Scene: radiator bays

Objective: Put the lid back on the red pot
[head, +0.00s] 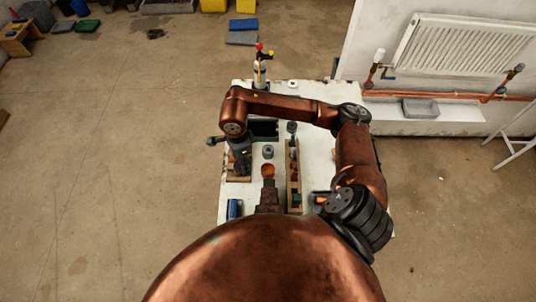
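A small round orange-red thing (268,170), which may be the red pot, sits near the middle of the white table, partly hidden by my body. A small grey round piece (268,152) stands just behind it; I cannot tell whether it is the lid. My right arm comes in from the right and bends across the table. Its dark gripper (241,164) points down over a small wooden tray at the left, apart from the orange-red thing. Its fingers are too small and dark to show whether they are open or hold anything. My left gripper is not in view.
The white table (318,160) bears a long wooden rack (293,190) right of centre, the small wooden tray (238,179), a blue item (233,209) at front left and a bottle-like tool (260,75) at the back. A radiator (462,46) and copper pipes are at right.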

